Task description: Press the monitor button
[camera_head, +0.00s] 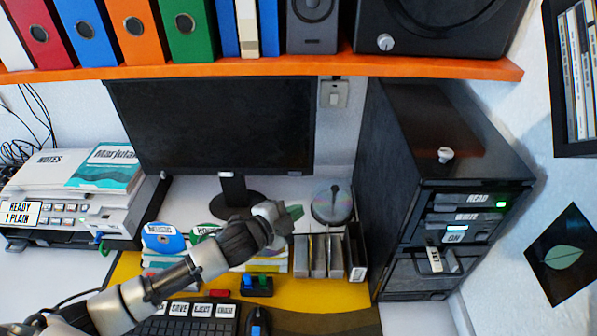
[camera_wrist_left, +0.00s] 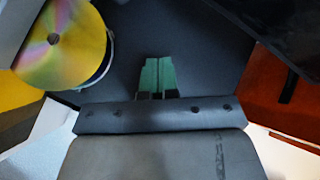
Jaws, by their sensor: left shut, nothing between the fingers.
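The monitor (camera_head: 215,125) has a dark screen and stands on its stand at the back of the desk, under the orange shelf. I cannot make out a button on it. My left gripper (camera_head: 296,212) is in front of and below the monitor's lower right corner, near the disc spindle. Its green fingertips are shut and empty. In the left wrist view the shut green fingers (camera_wrist_left: 158,75) are in front of a dark surface that I cannot name for sure. My right gripper is not in view.
A disc spindle (camera_head: 332,205) stands right of my left gripper, above a row of disc cases (camera_head: 320,256). A black computer tower (camera_head: 455,140) stands at the right. A keyboard (camera_head: 190,322) and a mouse (camera_head: 257,322) lie in front. The orange shelf (camera_head: 260,69) hangs above.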

